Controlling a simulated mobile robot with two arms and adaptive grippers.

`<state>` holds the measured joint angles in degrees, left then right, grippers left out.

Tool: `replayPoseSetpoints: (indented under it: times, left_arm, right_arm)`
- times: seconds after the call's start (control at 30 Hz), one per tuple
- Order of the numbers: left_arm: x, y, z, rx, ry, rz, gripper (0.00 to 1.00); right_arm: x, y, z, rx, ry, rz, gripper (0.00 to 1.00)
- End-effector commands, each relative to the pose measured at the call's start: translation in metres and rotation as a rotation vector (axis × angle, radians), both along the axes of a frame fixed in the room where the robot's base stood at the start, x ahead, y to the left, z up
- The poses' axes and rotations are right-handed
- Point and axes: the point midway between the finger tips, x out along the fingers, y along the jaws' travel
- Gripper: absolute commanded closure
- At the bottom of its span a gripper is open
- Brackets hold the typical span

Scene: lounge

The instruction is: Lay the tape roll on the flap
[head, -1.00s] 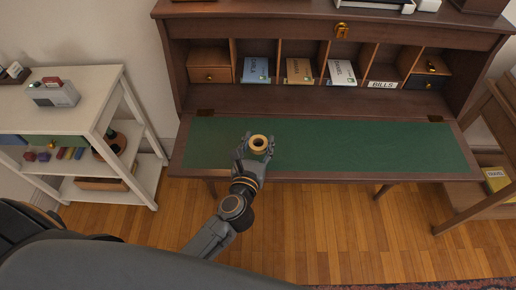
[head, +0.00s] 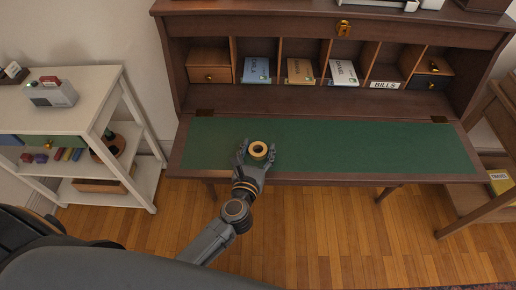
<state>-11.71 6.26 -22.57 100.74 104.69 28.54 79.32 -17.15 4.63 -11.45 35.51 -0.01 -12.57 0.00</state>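The tape roll (head: 258,150) is a yellow-tan ring with a dark hole, lying flat with its hole facing up. It is at the green-topped flap (head: 350,147) of the desk, left of the middle and near the front edge, and appears to rest on it. My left gripper (head: 257,156) comes in from the front with one finger on each side of the roll. The fingers look spread a little wider than the roll, so the gripper seems open around it. My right gripper is not in view.
Desk cubbies behind the flap hold upright booklets, small drawers and a BILLS label (head: 384,85). A white shelf unit (head: 95,100) stands at the left, a wooden side stand (head: 470,190) at the right. Most of the flap is bare.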

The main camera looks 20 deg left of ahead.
Motion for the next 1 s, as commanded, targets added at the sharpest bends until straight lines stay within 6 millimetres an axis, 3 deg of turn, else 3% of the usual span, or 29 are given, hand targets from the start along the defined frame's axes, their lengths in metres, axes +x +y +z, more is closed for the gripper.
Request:
replayPoseSetpoints:
  times: [0.43, 1.0]
  left_arm:
    - [-0.003, 0.0, 0.005, 0.0, 0.002, -0.001, 0.29]
    - [-0.106, -0.009, 0.017, 0.0, 0.003, -0.001, 0.29]
  right_arm:
    - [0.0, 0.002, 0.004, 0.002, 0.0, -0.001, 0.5]
    - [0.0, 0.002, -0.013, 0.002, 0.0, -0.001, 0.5]
